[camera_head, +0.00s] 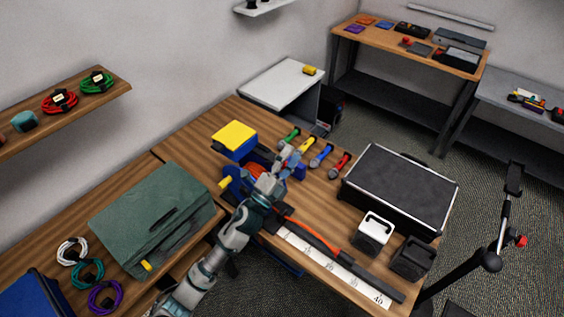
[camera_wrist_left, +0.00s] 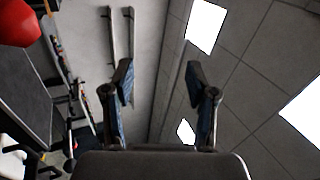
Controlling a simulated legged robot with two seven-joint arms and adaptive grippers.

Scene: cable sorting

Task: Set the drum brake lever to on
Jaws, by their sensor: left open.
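The drum (camera_head: 256,171) has a blue stand and an orange-red part and sits on the wooden bench, largely hidden behind my left arm. A yellow handle-like piece (camera_head: 225,183) sticks out at its left side. I cannot make out the brake lever or its setting. My left gripper (camera_head: 287,163) is over the drum, at its right side in the picture. In the left wrist view its two fingers (camera_wrist_left: 160,78) are spread with nothing between them. A rounded red thing (camera_wrist_left: 17,23) is close at that view's upper left, outside the fingers. My right gripper is out of view.
A yellow-topped blue box (camera_head: 234,139) stands behind the drum. Several coloured-handled tools (camera_head: 321,155) lie to the right.

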